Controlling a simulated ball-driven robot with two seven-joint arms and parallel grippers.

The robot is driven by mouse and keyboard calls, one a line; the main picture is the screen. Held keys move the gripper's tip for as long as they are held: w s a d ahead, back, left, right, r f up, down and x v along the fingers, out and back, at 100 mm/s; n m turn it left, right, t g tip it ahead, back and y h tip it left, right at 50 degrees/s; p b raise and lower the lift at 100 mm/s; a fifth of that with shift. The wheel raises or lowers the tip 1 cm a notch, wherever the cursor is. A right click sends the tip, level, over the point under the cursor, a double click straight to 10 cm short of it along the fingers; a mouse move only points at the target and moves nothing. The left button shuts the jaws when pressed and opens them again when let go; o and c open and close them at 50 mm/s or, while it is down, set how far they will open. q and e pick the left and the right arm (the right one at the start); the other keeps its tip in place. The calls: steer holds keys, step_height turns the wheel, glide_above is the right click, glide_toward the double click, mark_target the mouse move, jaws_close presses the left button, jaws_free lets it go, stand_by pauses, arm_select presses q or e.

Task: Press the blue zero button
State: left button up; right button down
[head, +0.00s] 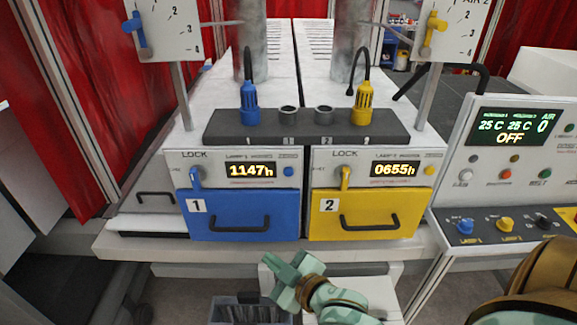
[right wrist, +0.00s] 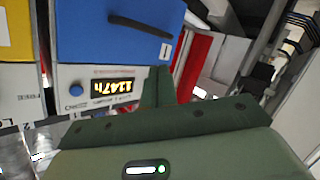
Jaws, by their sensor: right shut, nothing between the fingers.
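The blue zero button (head: 289,171) is a small round knob on the left white lamp panel, just right of the display (head: 250,170) reading 1147h. In the right wrist view, the picture is turned over and the blue button (right wrist: 75,89) sits left of the lit display (right wrist: 113,87). My right gripper (head: 286,272) is shut and empty, low in front of the bench and below the blue drawer front. Its closed fingers (right wrist: 158,85) point up in the wrist view, right of the display, apart from the button. My left gripper is not in view.
Below the panels are a blue drawer (head: 260,209) and a yellow drawer (head: 405,205) with black handles. A blue lock lever (head: 196,177) sits left of the display. A bin (head: 230,312) stands under the bench, and a control console (head: 500,150) is at right.

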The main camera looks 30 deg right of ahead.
mark_target(289, 172)
steer(key=w+d+r+m+t+h, duration=0.2)
steer(key=d+r+m+t, duration=0.4)
steer(key=t, duration=0.4)
step_height(289, 172, up, 2)
steer(key=shift+w+d+r+m+t+h, duration=0.25)
steer(key=shift+m+h, duration=0.35)
steer(key=shift+m, duration=0.3)
steer(key=shift+w, duration=0.1)
steer(key=shift+w+d+b, duration=0.5)
steer(key=shift+w+d, duration=0.25)
steer(key=shift+w, duration=0.5)
steer(key=shift+w+d+b, duration=0.5)
steer(key=shift+w+d, duration=0.25)
steer(key=shift+w, duration=0.5)
steer(key=shift+w+d+b, duration=0.5)
steer(key=shift+w+d, duration=0.25)
steer(key=shift+w, duration=0.5)
steer(key=shift+w+d, duration=0.1)
steer(key=shift+w+d, duration=0.1)
steer(key=shift+w, duration=0.15)
